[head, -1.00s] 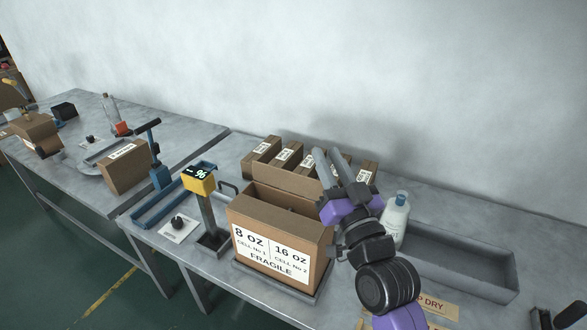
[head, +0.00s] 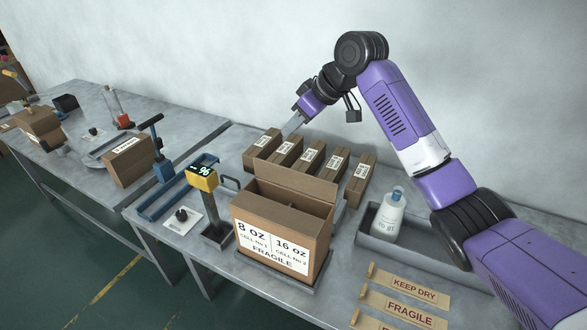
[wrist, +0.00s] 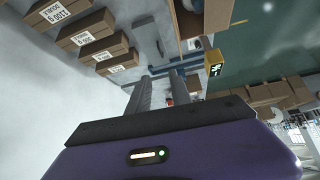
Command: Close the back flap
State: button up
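The large brown carton (head: 283,221) stands on the table with a white "8 OZ / 16 OZ FRAGILE" label on its front. Its back flap (head: 297,182) stands raised along the rear edge, and the top is open with a dark inside. Part of the carton also shows at the top of the wrist view. My gripper (head: 291,124) is behind and above the carton, over the row of small boxes, apart from the flap. In the wrist view its two fingers (wrist: 159,94) are apart with a gap between them and nothing held.
Several small labelled boxes (head: 311,157) stand behind the carton. A yellow-headed scale display (head: 202,178) is at its left. A white bottle (head: 388,218) stands in a grey tray (head: 446,247) at right. Label strips (head: 407,286) lie at front right.

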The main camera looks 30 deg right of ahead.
aim_at(293, 171)
jog(key=s+f+g, duration=0.3)
jog(key=s+f, duration=0.1)
jog(key=s, duration=0.2)
jog(key=shift+n, duration=0.5)
jog(key=shift+p+x, duration=1.05)
jog(key=shift+x, duration=2.95)
jog(key=shift+w, duration=0.1)
jog(key=shift+c, duration=0.3)
grip_shut()
